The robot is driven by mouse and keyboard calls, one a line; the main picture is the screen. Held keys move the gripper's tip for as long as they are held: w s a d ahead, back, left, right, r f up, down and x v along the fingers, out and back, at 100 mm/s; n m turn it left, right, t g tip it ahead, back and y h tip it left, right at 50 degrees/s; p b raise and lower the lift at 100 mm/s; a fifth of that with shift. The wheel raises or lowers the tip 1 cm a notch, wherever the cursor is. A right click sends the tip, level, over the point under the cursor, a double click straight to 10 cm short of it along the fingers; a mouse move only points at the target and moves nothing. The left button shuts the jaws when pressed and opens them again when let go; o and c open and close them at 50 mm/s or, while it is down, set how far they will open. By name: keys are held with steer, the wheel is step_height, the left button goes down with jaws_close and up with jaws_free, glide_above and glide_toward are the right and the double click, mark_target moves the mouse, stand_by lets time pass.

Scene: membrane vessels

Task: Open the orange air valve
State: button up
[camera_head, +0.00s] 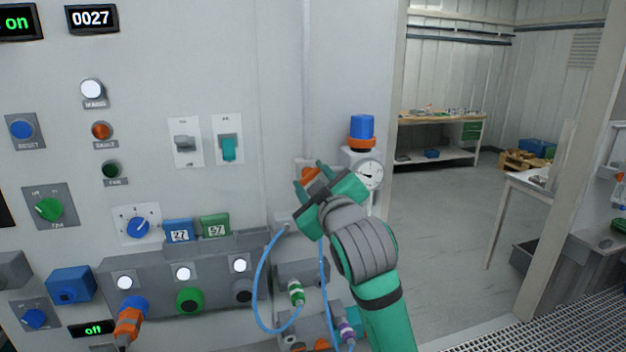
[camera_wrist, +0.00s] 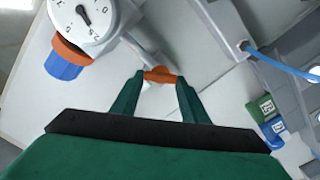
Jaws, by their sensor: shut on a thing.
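The orange air valve handle (camera_wrist: 160,75) sits between my gripper's two green fingertips in the wrist view. It also shows in the head view as an orange piece (camera_head: 310,174) just behind the fingers, partly hidden. My gripper (camera_head: 310,180) is shut on this handle at the wall to the left of the pressure gauge (camera_head: 370,174). In the wrist view my gripper (camera_wrist: 160,80) has one finger on each side of the handle. The handle lies roughly crosswise in the wrist picture. The valve body behind it is largely hidden.
A blue-topped regulator with an orange ring (camera_head: 362,131) stands above the gauge. Blue hoses (camera_head: 262,290) hang below and left of my gripper. A panel of knobs, lamps and switches (camera_head: 200,140) fills the left. Open floor (camera_head: 440,210) and a workbench (camera_head: 437,117) lie to the right.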

steer(key=n, duration=0.4)
steer(key=shift+s+a+n, duration=0.1)
steer(key=shift+n, duration=0.3)
steer(key=shift+f+n, duration=0.1)
steer(key=shift+n, duration=1.7)
steer(key=o, duration=1.1)
steer(key=shift+c, duration=0.2)
steer(key=v, duration=1)
steer(key=shift+s, duration=0.35)
steer(key=shift+f, duration=0.1)
